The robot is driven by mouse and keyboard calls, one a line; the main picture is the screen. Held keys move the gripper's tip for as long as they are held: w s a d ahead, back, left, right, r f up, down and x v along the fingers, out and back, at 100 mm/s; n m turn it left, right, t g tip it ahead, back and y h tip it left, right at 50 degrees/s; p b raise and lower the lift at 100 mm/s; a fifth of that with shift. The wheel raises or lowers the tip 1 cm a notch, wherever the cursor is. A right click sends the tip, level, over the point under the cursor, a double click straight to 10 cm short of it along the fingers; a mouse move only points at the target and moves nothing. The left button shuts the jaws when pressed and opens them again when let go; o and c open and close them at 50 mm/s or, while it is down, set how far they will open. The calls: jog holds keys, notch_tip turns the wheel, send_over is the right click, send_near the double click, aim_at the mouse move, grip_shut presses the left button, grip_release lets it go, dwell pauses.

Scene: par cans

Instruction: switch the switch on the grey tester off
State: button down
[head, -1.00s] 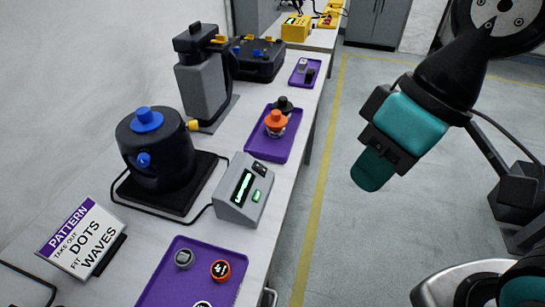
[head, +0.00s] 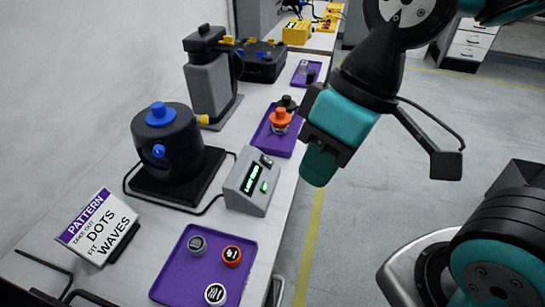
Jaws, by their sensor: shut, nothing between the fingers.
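The grey tester (head: 238,186) sits on the bench near its right edge, with a lit green display on its sloped face. A small black switch (head: 266,160) is at its upper right; its position is too small to read. A small green-lit part (head: 264,187) is below the switch. My gripper (head: 318,168) is shut and empty. It points down, to the right of the tester in the picture, and appears apart from it.
A black pot (head: 175,150) with blue knobs stands on a dark base left of the tester, with a cable between. A purple tray (head: 180,277) with round caps lies in front. Another purple tray (head: 265,142) is behind. A pattern sign (head: 97,228) stands at left.

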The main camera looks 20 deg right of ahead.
aim_at(268, 160)
jog(key=w+d+f+m+t+p, duration=0.1)
jog(key=w+d+f+m, duration=0.2)
jog(key=w, duration=0.4)
jog(key=w+d+f+m+t+p, duration=0.1)
jog(key=w+d+f+m+p, duration=0.1)
jog(key=w+d+f+m, duration=0.2)
jog(key=w+d+f+m+t+p, duration=0.1)
jog(key=w+d+f+m+p, duration=0.1)
jog(key=w+d+f+m, duration=0.2)
jog(key=w+m, duration=0.3)
jog(key=w, duration=0.3)
jog(key=shift+t+y, duration=0.3)
jog(key=p+x, duration=0.2)
jog(key=x, duration=1.2)
jog(key=shift+a+p, duration=0.1)
jog(key=shift+p, duration=0.2)
